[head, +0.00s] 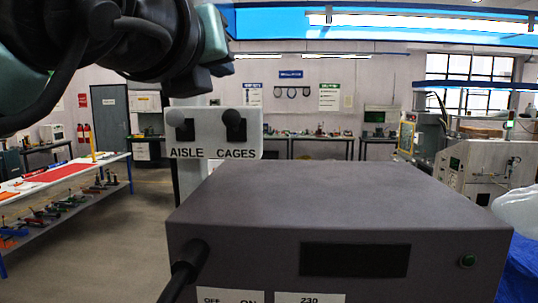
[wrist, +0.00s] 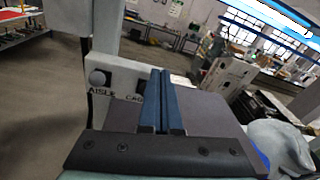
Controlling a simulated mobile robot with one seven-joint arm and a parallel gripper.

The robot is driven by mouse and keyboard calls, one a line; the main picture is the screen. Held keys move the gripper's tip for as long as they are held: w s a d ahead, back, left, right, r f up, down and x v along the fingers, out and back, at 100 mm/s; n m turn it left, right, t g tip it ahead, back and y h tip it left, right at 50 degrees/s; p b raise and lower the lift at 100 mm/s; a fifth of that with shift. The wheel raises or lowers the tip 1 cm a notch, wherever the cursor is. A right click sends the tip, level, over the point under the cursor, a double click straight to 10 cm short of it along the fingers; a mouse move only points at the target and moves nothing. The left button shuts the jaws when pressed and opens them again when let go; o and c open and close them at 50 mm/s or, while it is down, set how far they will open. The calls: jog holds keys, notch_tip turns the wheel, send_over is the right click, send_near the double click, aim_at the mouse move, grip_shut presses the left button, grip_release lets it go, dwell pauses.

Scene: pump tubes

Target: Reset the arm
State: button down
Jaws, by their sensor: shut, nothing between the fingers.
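My arm reaches in from the top left of the head view, and my gripper (head: 202,82) hangs above the panel marked AISLE and CAGES (head: 214,142). In the wrist view my gripper (wrist: 161,74) has its two blue fingers together, with nothing between them. The fingers overlap the view of the dark grey box (head: 330,195) and part of the CAGES label. The box also shows in the wrist view (wrist: 212,112). The panel carries a grey knob (head: 178,120) and a black knob (head: 234,122). I see no contact between gripper and panel.
A bench with tools (head: 65,178) stands left. A blue covering (head: 522,268) lies right. The floor between bench and panel is clear.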

jog(key=s+d+f+n+t+h+b, duration=0.55)
jog(key=d+n+b, duration=0.4)
jog(key=n, duration=0.25)
jog(key=s+f+n+t+y+b, duration=0.1)
jog(key=s+f+n+y+b, duration=0.1)
jog(key=n, duration=0.5)
jog(key=s+a+f+n+t+y+b, duration=0.1)
jog(key=s+f+n+t+y+b, duration=0.1)
jog(key=f+n, duration=0.5)
jog(key=s+f+n+t+y+b, duration=0.1)
jog(key=s+f+n+y+b, duration=0.2)
jog(key=n, duration=0.5)
jog(key=s+f, duration=0.1)
jog(key=s, duration=0.1)
jog(key=shift+s+a+f+n+t, duration=0.3)
jog(key=shift+a+f+n+t, duration=0.05)
jog(key=shift+a+f+n, duration=0.05)
